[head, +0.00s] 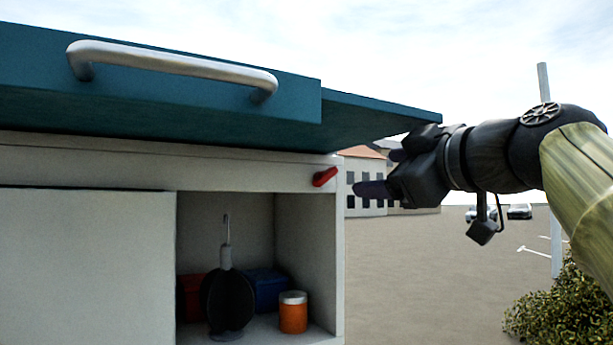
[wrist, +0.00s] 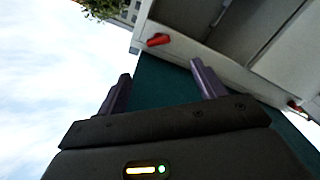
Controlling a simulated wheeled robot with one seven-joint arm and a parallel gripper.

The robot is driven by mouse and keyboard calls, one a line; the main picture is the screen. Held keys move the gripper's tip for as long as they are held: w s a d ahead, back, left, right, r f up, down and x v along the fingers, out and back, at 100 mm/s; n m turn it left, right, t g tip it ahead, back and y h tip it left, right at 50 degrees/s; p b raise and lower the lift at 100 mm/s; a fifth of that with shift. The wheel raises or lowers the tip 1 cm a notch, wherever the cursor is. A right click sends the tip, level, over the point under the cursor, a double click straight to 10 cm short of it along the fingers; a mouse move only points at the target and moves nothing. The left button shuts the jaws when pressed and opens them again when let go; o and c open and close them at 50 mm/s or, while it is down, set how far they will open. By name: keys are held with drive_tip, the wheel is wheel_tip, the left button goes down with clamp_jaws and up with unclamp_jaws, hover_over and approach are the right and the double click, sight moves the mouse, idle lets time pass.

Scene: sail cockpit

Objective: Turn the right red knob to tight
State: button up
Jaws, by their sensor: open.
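The right red knob (head: 325,177) is a small lever on the white front panel, just below the teal lid at the panel's right corner. In the head view it lies slanted, its right end higher. My gripper (head: 376,172) is to its right, apart from it, with fingers pointing left. The knob also shows in the wrist view (wrist: 158,40), beyond and between the two purple fingers of my gripper (wrist: 159,74), which are spread with nothing between them. A second red knob (wrist: 297,107) shows at the right edge of the wrist view.
The teal lid (head: 200,105) with a metal handle (head: 175,66) overhangs the panel, close to my gripper. Below is an open white cabinet (head: 340,270) holding an orange jar (head: 293,316), a dark round item (head: 228,300) and a blue box (head: 266,290). Open ground lies right.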

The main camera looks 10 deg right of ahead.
sight(330, 178)
drive_tip(key=p+x, duration=0.3)
drive_tip(key=x, duration=0.4)
drive_tip(key=p+x, duration=0.3)
drive_tip(key=x, duration=0.4)
drive_tip(key=shift+w+d+r, duration=0.1)
drive_tip(key=shift+w+d, duration=0.05)
drive_tip(key=shift+w, duration=0.1)
drive_tip(key=shift+w+p, duration=0.3)
drive_tip(key=shift+w, duration=0.2)
drive_tip(key=shift+c, duration=0.2)
drive_tip(key=c, duration=0.4)
drive_tip(key=shift+s, duration=0.1)
drive_tip(key=c, duration=0.6)
